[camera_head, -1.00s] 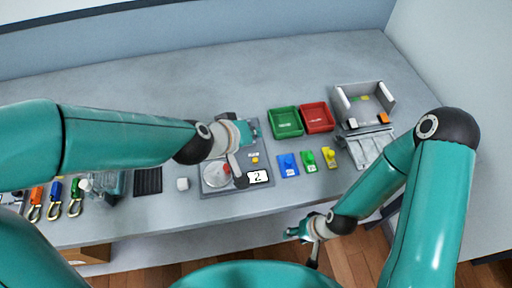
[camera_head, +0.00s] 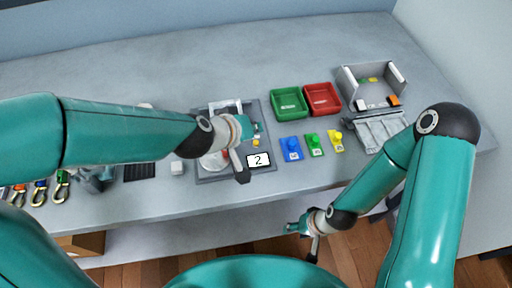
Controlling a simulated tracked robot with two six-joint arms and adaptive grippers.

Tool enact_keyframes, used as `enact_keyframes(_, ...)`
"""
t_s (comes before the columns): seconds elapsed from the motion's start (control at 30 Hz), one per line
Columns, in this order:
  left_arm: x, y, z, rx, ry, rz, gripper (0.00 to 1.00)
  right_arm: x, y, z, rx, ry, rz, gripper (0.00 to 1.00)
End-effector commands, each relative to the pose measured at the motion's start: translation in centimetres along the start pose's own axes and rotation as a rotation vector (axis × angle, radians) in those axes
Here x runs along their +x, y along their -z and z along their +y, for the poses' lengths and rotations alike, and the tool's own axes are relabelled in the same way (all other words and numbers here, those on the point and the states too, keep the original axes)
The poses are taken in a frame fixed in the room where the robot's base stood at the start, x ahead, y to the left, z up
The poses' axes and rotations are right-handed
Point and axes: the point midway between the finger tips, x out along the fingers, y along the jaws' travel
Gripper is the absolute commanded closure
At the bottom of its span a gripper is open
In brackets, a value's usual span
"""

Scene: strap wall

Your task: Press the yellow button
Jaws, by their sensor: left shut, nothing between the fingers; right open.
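A small yellow button (camera_head: 256,142) sits on a dark grey panel (camera_head: 268,122) in the middle of the bench. The panel also carries a white display (camera_head: 258,160) reading 2 and a round pale dish (camera_head: 213,161). My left gripper (camera_head: 241,170) is over the panel, shut and empty, its dark fingers just left of the display. The teal part of its wrist is close beside the button; I cannot tell its height or any contact. My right gripper (camera_head: 305,238) is open and empty, in front of the bench edge.
Blue (camera_head: 291,151), green (camera_head: 314,146) and yellow (camera_head: 336,143) labelled blocks stand right of the panel. Green (camera_head: 289,104) and red (camera_head: 322,100) trays lie behind them. A grey open box (camera_head: 349,81) is at the right; several carabiners are far left.

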Motion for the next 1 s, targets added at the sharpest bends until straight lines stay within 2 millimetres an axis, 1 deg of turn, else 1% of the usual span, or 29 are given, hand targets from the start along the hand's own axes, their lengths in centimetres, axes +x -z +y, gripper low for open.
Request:
enact_keyframes(0.03, 0.9, -0.6, -0.6, 0.000, 0.000, 0.000, 1.00, 1.1, 0.0, 0.4, 0.000, 0.000, 0.000, 0.51)
enact_keyframes(0.2, 1.6, -1.2, -1.2, 0.001, 0.000, 0.000, 1.00, 2.1, 0.0, 0.8, 0.000, 0.000, 0.000, 0.51)
enact_keyframes(1.0, 1.7, -1.2, -1.2, 0.001, 0.000, 0.000, 1.00, 2.2, 0.0, 0.8, 0.000, 0.000, 0.000, 0.51)
